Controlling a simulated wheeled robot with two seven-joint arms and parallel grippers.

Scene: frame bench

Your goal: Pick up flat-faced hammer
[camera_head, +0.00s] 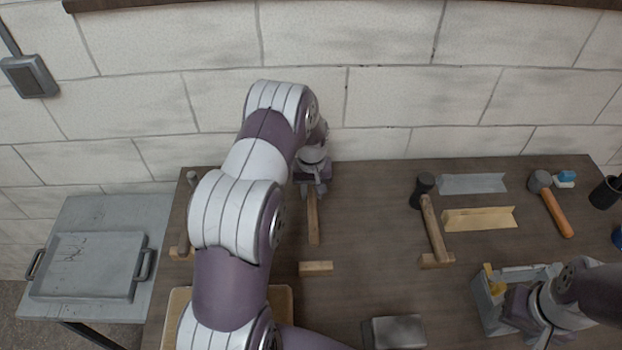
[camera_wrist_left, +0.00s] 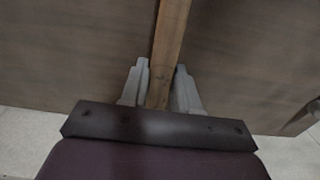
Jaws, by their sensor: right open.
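Several hammers lie on the brown bench (camera_head: 365,215). One wooden-handled hammer (camera_head: 313,222) lies under my left gripper (camera_head: 314,188), which hides its head end. In the left wrist view, its handle (camera_wrist_left: 171,40) runs between the two fingers of my left gripper (camera_wrist_left: 160,85), close to both; contact is unclear. Another hammer (camera_head: 431,220) has a dark head and wooden handle. A mallet (camera_head: 553,210) has an orange handle. A further hammer (camera_head: 184,220) is at the left. I cannot tell which is flat-faced. My right gripper (camera_head: 515,305) is open beside a grey box.
The grey box (camera_head: 487,308) with a yellow item is at the front right. Small wooden blocks (camera_head: 316,268) lie near the handles. Metal (camera_head: 472,184) and yellow (camera_head: 480,218) angle pieces lie at the right back. A grey tray (camera_head: 85,266) stands on a side table. The brick wall borders the back.

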